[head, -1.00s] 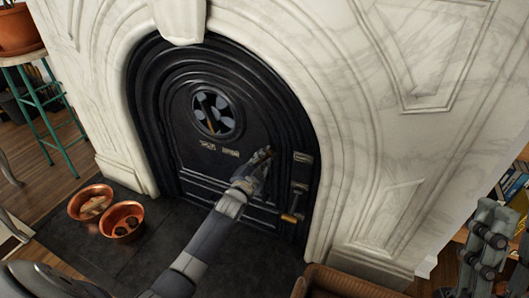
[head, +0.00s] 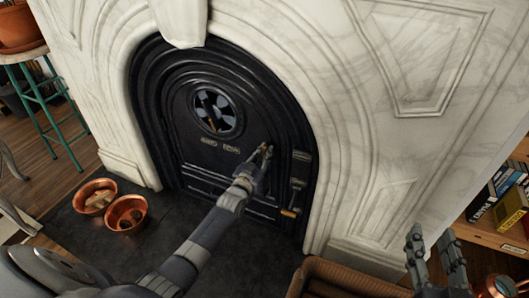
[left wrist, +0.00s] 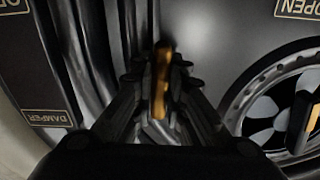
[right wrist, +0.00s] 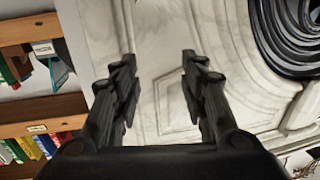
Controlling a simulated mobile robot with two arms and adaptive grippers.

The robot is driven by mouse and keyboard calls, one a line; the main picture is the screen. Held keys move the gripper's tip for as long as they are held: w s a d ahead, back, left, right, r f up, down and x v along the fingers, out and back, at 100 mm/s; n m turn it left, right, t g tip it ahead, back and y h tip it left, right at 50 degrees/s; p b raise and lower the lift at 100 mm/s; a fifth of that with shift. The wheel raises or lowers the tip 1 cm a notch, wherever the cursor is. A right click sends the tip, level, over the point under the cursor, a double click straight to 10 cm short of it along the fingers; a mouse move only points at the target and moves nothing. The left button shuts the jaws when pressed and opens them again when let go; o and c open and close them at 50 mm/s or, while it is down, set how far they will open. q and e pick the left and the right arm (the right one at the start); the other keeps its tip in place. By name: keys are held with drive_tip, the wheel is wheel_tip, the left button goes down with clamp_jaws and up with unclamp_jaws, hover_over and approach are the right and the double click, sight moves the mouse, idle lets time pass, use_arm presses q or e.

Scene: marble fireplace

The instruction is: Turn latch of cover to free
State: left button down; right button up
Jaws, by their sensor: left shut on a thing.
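The black arched cover (head: 190,165) fills the fireplace opening. My left gripper (head: 264,158) is at its right-hand part, below and right of the round vent. In the left wrist view my left gripper (left wrist: 162,85) is shut on a brass-coloured latch handle (left wrist: 162,75), whose tip shows between the fingers. In the head view my gripper largely hides this handle. An OPEN plate (left wrist: 298,10) shows at the upper right of the left wrist view. My right gripper (head: 436,252) is open and empty, right of the fireplace; its spread fingers also show in the right wrist view (right wrist: 158,75).
A separate lever with a brass grip (head: 289,213) is below right of my left gripper. A DAMPER plate (left wrist: 48,118) shows in the left wrist view. Two copper bowls (head: 126,214) stand on the dark hearth. A bookshelf (head: 500,237) is at the right.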

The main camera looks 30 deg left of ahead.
use_arm(q)
drive_tip(key=shift+n, duration=0.5)
use_arm(e)
drive_tip(key=shift+s+d+f+g, duration=0.15)
drive_tip(key=shift+f+g, duration=0.35)
drive_tip(key=shift+f, duration=0.3)
use_arm(q)
drive_tip(key=c, duration=1.6)
unclamp_jaws()
drive_tip(key=s, duration=1.2)
drive_tip(key=shift+d, duration=0.35)
